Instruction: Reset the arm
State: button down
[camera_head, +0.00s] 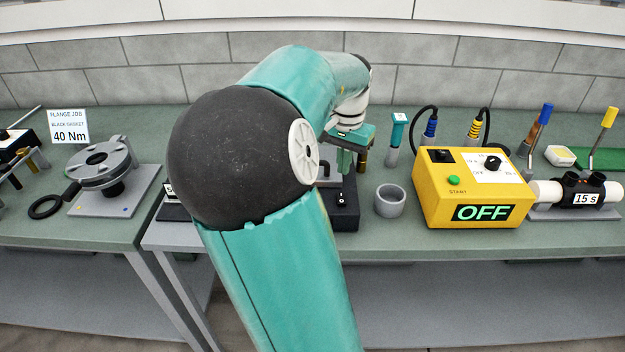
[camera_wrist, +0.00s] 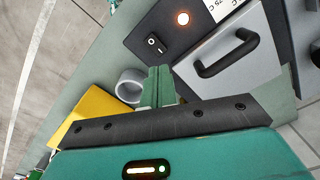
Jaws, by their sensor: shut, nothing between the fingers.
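My teal arm bends across the middle of the head view, its dark elbow hiding part of the bench. My gripper (camera_head: 343,168) hangs over the green bench (camera_head: 385,150), pointing down, above a black unit (camera_head: 345,215). In the wrist view my gripper (camera_wrist: 159,78) has its green fingers together, with nothing between them. Below and beside them are a black panel (camera_wrist: 150,22) with a rocker switch and a lit orange lamp, and a grey plate (camera_wrist: 215,62) with a black handle (camera_wrist: 228,54).
A grey cup (camera_head: 389,202) stands right of the gripper, beside a yellow box (camera_head: 470,190) reading OFF. Farther right is a pipe clamp (camera_head: 583,190) marked 15 s.

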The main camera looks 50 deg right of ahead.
jog(key=a+n, duration=0.1)
jog(key=a, duration=0.1)
jog(key=w+a+f+y, duration=0.1)
jog(key=a, duration=0.1)
jog(key=w+a+f+n+t, duration=0.1)
jog(key=a, duration=0.1)
jog(key=shift+a+f+n+y, duration=0.25)
jog(key=shift+n+y, duration=0.05)
jog(key=s+a+r+n+t, duration=0.2)
jog(key=a+n, duration=0.4)
jog(key=a, duration=0.8)
jog(key=s+a+r+n+t+h, duration=0.1)
jog(key=a+n, duration=0.6)
jog(key=a, duration=0.8)
notch_tip(320, 180, up, 2)
jog(key=shift+s+a+r+t+h, duration=0.1)
jog(key=shift+s+a+t+h, duration=0.15)
jog(key=shift+s+t, duration=0.6)
jog(key=shift+s, duration=0.1)
